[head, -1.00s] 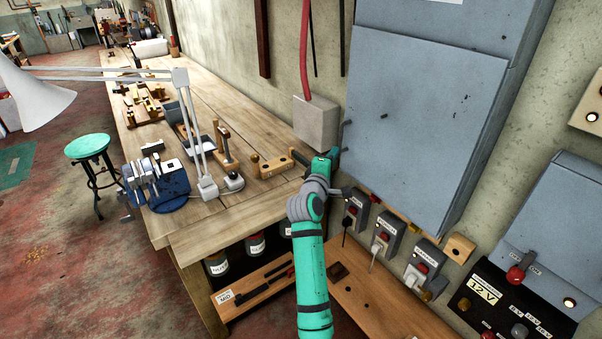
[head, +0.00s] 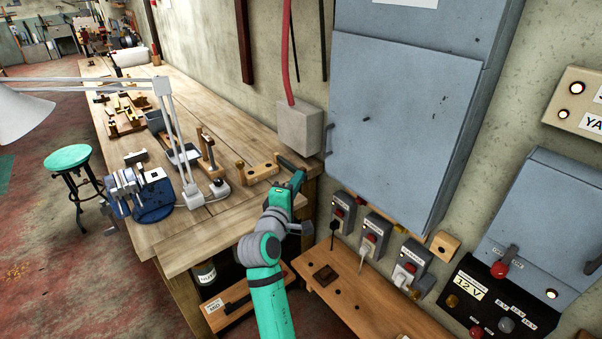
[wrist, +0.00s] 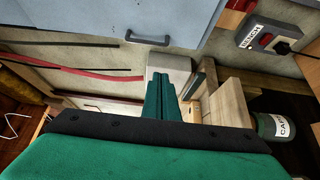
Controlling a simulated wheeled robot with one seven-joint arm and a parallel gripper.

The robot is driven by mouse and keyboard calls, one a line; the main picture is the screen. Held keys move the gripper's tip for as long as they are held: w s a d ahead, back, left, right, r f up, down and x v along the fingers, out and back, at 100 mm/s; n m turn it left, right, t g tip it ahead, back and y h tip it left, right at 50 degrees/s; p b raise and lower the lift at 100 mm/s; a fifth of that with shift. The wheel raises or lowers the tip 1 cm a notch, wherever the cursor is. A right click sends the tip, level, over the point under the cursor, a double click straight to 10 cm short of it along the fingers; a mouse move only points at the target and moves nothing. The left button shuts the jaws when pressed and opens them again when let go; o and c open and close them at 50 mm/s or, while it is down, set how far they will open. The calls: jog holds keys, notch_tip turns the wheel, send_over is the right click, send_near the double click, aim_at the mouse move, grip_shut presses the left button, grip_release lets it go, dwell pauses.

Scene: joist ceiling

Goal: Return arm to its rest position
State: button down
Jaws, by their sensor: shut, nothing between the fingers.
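My arm (head: 268,290) reaches up from the bottom of the head view, bent at the elbow. My gripper (head: 297,180) is at its far end, by the near right corner of the workbench (head: 215,222) and below the grey wall box (head: 299,128). In the wrist view my gripper (wrist: 162,98) shows its two green fingers together, with nothing held. The grey wall box (wrist: 170,68) lies just beyond the fingertips, and the bench wood (wrist: 232,104) is to their right. Whether the gripper touches the bench edge is hard to tell.
A large grey cabinet (head: 400,130) hangs right of the gripper, its handle (wrist: 134,38) above the fingers in the wrist view. Switched sockets (head: 375,232) line the wall below. A low wooden shelf (head: 350,295) lies under them. A lamp (head: 165,100) and vise (head: 140,192) stand left.

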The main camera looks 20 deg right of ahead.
jog(key=s+a+f+y, duration=0.1)
jog(key=s+a+f, duration=0.2)
jog(key=f, duration=0.2)
jog(key=s+a+f+m+y, duration=0.1)
jog(key=s+a+f+y, duration=0.1)
jog(key=f, duration=0.3)
jog(key=s+a+f+y, duration=0.1)
jog(key=s+a+f, duration=0.2)
jog(key=f, duration=0.2)
jog(key=s+a+f+m+y, duration=0.1)
jog(key=s+a+f+y, duration=0.15)
jog(key=s+f, duration=0.45)
jog(key=s+a+f+m+y, duration=0.15)
jog(key=s+a+f, duration=0.3)
jog(key=s, duration=0.45)
jog(key=s+a+f+m+y, duration=0.1)
jog(key=s+m, duration=0.1)
jog(key=s, duration=0.5)
jog(key=s+a+f+m, duration=0.1)
jog(key=s+a+f, duration=0.1)
jog(key=s, duration=0.6)
jog(key=s+r+m, duration=0.2)
jog(key=s+r, duration=0.1)
jog(key=s, duration=0.5)
jog(key=s+r+m, duration=0.3)
jog(key=s, duration=0.5)
jog(key=shift+d+r+y, duration=0.15)
jog(key=shift+d+y, duration=0.05)
jog(key=shift+y, duration=0.2)
